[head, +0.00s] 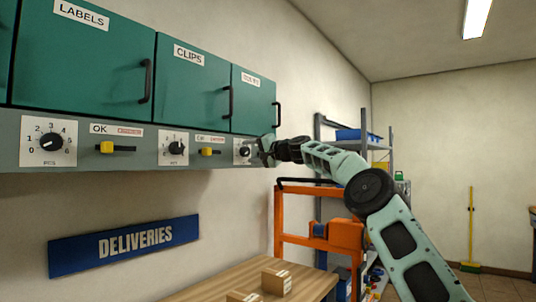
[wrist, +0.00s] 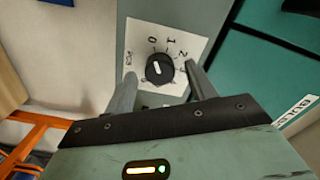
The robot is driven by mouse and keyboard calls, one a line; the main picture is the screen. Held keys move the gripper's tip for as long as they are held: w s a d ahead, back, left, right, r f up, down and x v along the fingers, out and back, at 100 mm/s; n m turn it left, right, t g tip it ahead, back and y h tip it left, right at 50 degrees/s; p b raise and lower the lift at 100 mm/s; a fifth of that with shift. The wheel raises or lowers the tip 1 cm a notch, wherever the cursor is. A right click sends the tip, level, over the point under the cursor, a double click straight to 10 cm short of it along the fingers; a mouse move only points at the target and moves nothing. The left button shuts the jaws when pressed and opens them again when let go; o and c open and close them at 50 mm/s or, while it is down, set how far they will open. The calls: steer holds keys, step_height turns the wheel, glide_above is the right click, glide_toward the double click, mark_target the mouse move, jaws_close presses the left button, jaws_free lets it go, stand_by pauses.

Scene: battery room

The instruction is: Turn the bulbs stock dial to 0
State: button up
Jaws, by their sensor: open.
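The bulbs stock dial (wrist: 160,69) is a black round knob with a white pointer mark on a white plate, its numbers rotated in the wrist view. The mark sits on the knob's upper left and seems to point roughly toward the 0; its exact setting is hard to tell. In the head view the dial's plate (head: 241,152) is partly hidden by my gripper (head: 266,151). In the wrist view my open gripper (wrist: 160,72) has one finger on each side of the knob, with visible gaps. Whether the fingertips reach the knob's depth is unclear.
Two other dials (head: 52,142) (head: 174,148) and yellow-handled latches (head: 116,148) (head: 208,152) line the grey panel to the left. Green doors (head: 193,85) with black handles are above. An orange frame (head: 293,240) and a wooden table (head: 210,283) with small boxes stand below.

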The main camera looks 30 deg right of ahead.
steer(key=b+v, duration=1)
steer(key=v, duration=0.7)
